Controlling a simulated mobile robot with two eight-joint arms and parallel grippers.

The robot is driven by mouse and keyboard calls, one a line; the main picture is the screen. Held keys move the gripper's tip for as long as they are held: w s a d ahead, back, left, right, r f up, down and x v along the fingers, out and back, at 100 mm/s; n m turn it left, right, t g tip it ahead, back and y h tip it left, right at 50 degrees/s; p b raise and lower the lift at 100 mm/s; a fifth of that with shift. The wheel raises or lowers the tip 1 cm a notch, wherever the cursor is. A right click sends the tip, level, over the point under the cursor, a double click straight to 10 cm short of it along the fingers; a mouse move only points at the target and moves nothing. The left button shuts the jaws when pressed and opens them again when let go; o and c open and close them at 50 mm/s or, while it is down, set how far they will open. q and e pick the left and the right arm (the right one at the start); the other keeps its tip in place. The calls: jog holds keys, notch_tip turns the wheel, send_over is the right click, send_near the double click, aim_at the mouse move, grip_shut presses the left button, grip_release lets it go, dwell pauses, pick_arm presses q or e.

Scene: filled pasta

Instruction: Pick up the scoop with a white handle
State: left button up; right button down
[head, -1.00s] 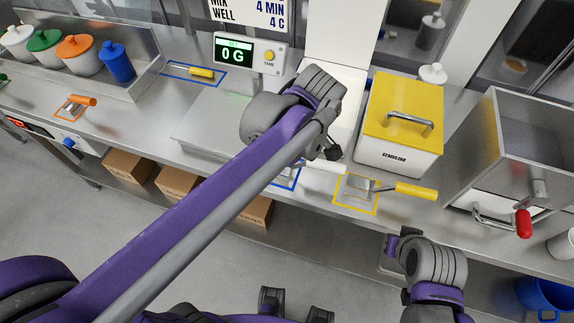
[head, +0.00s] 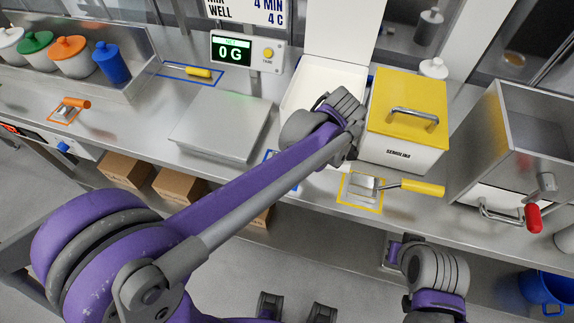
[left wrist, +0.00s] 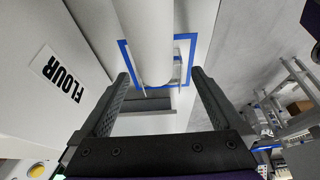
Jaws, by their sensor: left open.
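In the left wrist view, the scoop's thick white handle (left wrist: 150,40) runs down from the top edge, in front of the blue outline (left wrist: 185,80) on the counter. My left gripper (left wrist: 160,78) is open, its two fingers on either side of the handle's lower end, with gaps visible. Whether any finger touches the handle cannot be told. In the head view my left gripper (head: 352,142) is over the counter in front of the open white bin and hides the scoop. My right gripper (head: 393,252) is low in front of the counter; its jaws are unclear.
The flour bin (left wrist: 55,70) is close on the left in the wrist view. A yellow-lidded semolina bin (head: 405,120) stands right of my left gripper. A yellow-handled scoop (head: 422,187) lies before it. A scale (head: 222,125) is to the left.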

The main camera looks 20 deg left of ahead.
pick_arm(q)
jog(key=x, duration=0.2)
jog(key=shift+a+f, duration=0.1)
jog(key=shift+f, duration=0.2)
jog(key=c, duration=1.3)
jog(key=shift+o, duration=0.2)
notch_tip(320, 180, up, 10)
